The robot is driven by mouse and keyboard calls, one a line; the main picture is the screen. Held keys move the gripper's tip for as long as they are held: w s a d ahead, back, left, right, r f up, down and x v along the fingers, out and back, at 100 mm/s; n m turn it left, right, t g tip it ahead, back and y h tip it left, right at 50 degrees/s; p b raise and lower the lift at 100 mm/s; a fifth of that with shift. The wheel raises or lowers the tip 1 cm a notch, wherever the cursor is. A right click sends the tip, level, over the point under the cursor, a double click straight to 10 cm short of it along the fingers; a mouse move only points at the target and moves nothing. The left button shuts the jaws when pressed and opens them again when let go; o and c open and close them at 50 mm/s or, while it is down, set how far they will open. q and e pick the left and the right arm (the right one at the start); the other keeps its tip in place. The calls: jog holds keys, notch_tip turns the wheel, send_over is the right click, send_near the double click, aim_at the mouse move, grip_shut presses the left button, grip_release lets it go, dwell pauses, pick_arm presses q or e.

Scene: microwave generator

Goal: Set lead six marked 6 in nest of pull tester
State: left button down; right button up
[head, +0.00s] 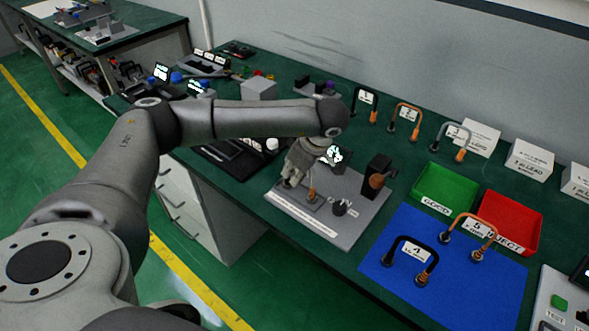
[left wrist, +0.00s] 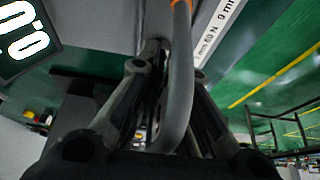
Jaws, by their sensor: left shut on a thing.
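The pull tester is a grey plate (head: 345,232) on the green bench, with a black block (head: 378,172) and a lit readout (head: 334,155). My left gripper (head: 293,176) is low over the plate's left part, beside the readout. It is shut on a grey bent lead (left wrist: 180,85), seen close up in the left wrist view running between the fingers (left wrist: 152,110). An orange end of this lead shows at the top of that view. Its number is not readable, and the gripper hides most of it in the head view. I cannot tell whether the lead touches the nest. My right gripper is not in view.
Leads 1 (head: 365,98), 2 (head: 405,118) and a grey one (head: 456,134) stand along the back. A green tray (head: 440,180) and red tray (head: 528,232) lie right of the tester. Leads 4 (head: 412,250) and 5 (head: 475,228) stand on a blue mat (head: 470,290).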

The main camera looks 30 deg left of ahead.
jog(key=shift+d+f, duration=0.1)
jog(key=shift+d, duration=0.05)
pick_arm(q)
jog(key=shift+f, duration=0.15)
jog(key=c, duration=1.6)
grip_release()
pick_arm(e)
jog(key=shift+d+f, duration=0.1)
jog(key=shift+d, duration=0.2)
pick_arm(q)
jog(key=shift+o, duration=0.2)
jog(key=shift+r, duration=0.25)
jog(key=shift+d+r, duration=0.2)
jog(key=b+v, duration=0.2)
jog(key=v, duration=0.8)
jog(key=shift+r, duration=0.1)
jog(key=shift+d+r, duration=0.2)
jog(key=shift+r, duration=0.4)
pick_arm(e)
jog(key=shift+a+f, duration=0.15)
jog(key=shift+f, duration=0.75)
